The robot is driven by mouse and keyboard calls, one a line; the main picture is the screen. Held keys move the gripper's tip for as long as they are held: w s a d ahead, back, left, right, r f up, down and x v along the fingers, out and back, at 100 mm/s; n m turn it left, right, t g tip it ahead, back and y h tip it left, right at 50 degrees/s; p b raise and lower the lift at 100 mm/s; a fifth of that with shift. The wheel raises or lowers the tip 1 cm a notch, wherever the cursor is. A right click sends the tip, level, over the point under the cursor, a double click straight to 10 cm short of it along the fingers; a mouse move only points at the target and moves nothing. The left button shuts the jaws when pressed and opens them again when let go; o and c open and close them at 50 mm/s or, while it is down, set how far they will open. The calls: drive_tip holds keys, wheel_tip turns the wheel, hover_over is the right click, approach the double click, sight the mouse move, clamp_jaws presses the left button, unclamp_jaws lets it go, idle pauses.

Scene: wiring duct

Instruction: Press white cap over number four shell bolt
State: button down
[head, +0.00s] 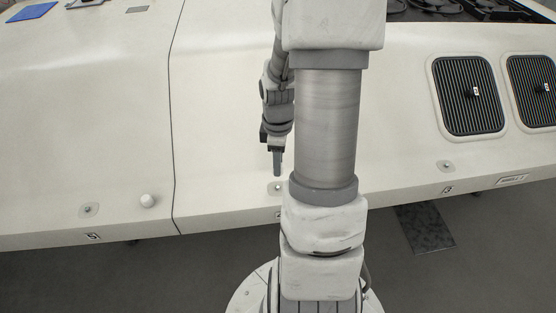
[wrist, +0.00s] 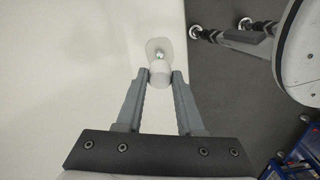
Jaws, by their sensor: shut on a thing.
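My gripper (wrist: 160,78) is shut on a white cap (wrist: 160,70), held between the fingertips. Just beyond the cap in the wrist view is a shell bolt (wrist: 159,52) on a pale round plate; the cap is close to it, and I cannot tell whether they touch. In the head view my gripper (head: 277,172) points down above this bolt (head: 277,188), near the front edge of the white shell (head: 225,150). The label below this bolt is mostly hidden by my arm, so its number is unreadable. The held cap is not clear in the head view.
A loose white cap (head: 148,200) stands beside the bolt (head: 88,209) above label 5 at left. Another bolt (head: 446,166) is above label 3 at right. Two dark ribbed panels (head: 468,95) are at right. A blue sheet (head: 32,12) lies far left.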

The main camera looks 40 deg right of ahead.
drive_tip(key=shift+f+b, duration=1.85)
drive_tip(key=shift+f, duration=1)
drive_tip(key=shift+p, duration=0.5)
drive_tip(key=shift+f+b, duration=0.7)
drive_tip(key=shift+f, duration=0.3)
drive_tip(key=shift+c, duration=2.2)
unclamp_jaws()
drive_tip(key=shift+r, duration=0.1)
wheel_tip(320, 180, up, 17)
drive_tip(key=p, duration=0.5)
drive_tip(key=shift+r, duration=0.15)
